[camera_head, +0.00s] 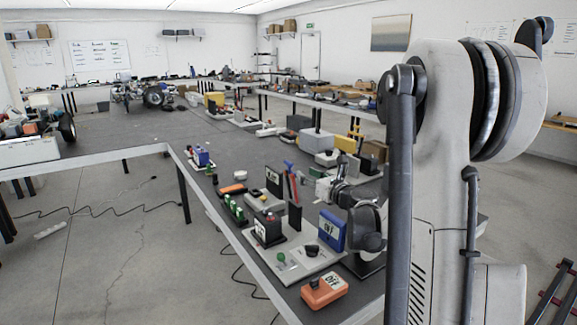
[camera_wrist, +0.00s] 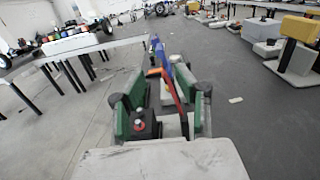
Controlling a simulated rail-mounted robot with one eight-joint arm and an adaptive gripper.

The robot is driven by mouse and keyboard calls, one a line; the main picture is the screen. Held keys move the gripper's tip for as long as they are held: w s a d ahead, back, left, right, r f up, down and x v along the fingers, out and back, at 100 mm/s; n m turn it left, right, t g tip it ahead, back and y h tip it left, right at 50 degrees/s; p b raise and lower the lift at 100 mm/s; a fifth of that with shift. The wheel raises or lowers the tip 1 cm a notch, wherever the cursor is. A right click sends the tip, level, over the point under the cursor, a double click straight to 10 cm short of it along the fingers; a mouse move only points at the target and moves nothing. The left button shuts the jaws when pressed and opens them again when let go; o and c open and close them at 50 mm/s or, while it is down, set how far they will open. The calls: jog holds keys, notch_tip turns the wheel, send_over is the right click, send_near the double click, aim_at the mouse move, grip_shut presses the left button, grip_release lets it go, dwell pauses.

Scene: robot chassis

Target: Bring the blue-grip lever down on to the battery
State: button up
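The lever stands up on the work table, with a red arm (camera_head: 292,182) and a small blue grip (camera_head: 288,163) at its top. In the wrist view the red arm (camera_wrist: 171,88) slopes between my two fingers, with blue beside it. My gripper (camera_head: 318,181) is at table height just right of the lever. In the wrist view my gripper (camera_wrist: 161,95) has its fingers wide apart, one on each side. I cannot tell whether a finger touches the lever. I cannot make out the battery for certain; the lever's foot is partly hidden.
A black box with a red button (camera_head: 268,229) stands in front, also in the wrist view (camera_wrist: 143,126). A blue sign block (camera_head: 332,231) and an orange OFF box (camera_head: 324,290) are nearer. Green pieces (camera_head: 236,208) sit left.

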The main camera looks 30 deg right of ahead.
aim_at(292, 165)
jog(key=w, duration=1.1)
jog(key=shift+w+a, duration=0.1)
jog(key=shift+c, duration=0.5)
grip_shut()
